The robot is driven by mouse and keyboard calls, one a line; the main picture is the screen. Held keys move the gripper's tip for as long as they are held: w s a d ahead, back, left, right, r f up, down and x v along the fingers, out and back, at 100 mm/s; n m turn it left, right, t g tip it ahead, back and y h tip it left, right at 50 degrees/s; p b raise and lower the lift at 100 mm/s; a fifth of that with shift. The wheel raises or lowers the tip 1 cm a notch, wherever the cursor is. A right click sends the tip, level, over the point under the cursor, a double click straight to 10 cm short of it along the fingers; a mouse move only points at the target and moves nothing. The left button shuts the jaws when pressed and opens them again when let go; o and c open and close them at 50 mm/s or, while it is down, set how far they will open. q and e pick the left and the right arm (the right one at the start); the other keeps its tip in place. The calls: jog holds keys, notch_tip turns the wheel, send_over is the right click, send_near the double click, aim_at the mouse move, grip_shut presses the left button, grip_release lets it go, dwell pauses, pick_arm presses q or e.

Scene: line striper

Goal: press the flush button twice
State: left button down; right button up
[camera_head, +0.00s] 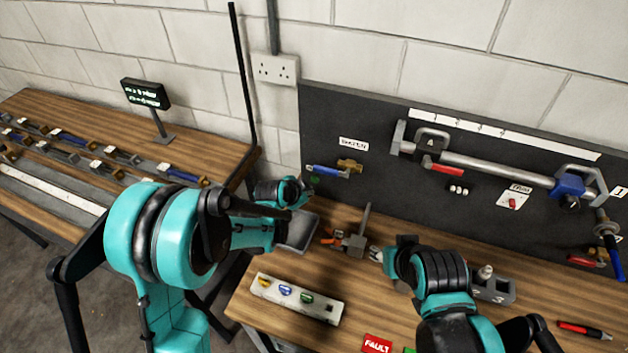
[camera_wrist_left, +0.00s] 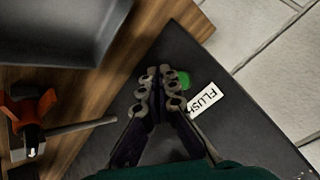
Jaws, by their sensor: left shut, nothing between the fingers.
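The green flush button (camera_wrist_left: 185,80) sits on the dark panel in the left wrist view, beside a white FLUSH label (camera_wrist_left: 206,101). In the head view a small green patch of the button (camera_head: 314,181) shows low on the panel, next to my left gripper (camera_head: 305,188). My left gripper (camera_wrist_left: 163,75) is shut and empty. Its fingertips overlap the left edge of the button in the wrist view; I cannot tell whether they touch it. My right gripper (camera_head: 377,254) is low over the bench, and its finger state is unclear.
A grey tray (camera_head: 298,232) lies below my left gripper. A grey block with an upright post (camera_head: 357,238) and an orange part (camera_head: 329,235) stand beside it. A blue-handled valve (camera_head: 327,169) is on the panel close to the gripper. A white strip with coloured pieces (camera_head: 300,300) lies in front.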

pick_arm(q)
jog(key=shift+w+d, duration=0.3)
jog(key=shift+w, duration=0.3)
dwell(1.1)
jog(key=shift+w+d, duration=0.15)
jog(key=shift+w, duration=0.25)
jog(key=shift+w+d, duration=0.15)
jog(key=shift+w, duration=0.25)
dwell(0.6)
jog(key=shift+s+b, duration=0.1)
jog(key=shift+b, duration=0.2)
jog(key=shift+s+a, duration=0.3)
jog(key=shift+s, duration=0.4)
jog(key=shift+s, duration=0.1)
